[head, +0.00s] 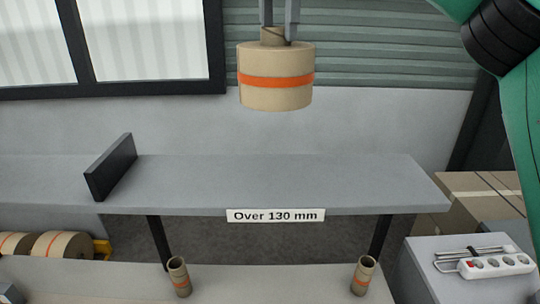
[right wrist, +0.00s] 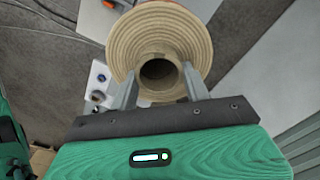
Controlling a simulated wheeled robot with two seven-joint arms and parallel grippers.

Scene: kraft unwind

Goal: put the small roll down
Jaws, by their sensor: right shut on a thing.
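The small roll (head: 275,92) is brown kraft paper with an orange band and a core tube standing out at its top. In the head view it hangs upright in the air, above and behind the grey shelf. My right gripper (head: 279,32) is shut on the core at the top of the roll. In the right wrist view the roll (right wrist: 188,28) shows its wound end, with my right gripper's fingers (right wrist: 160,88) at the core's rim. The shelf (head: 280,180) has a label (head: 275,215) reading "Over 130 mm". My left gripper is not in view.
A black divider (head: 110,167) stands at the shelf's left; the shelf is bare to its right. Two short core tubes (head: 179,276) (head: 363,275) stand on the lower surface. Banded rolls (head: 60,245) lie at left. A power strip (head: 497,265) and cardboard box (head: 480,205) are at right.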

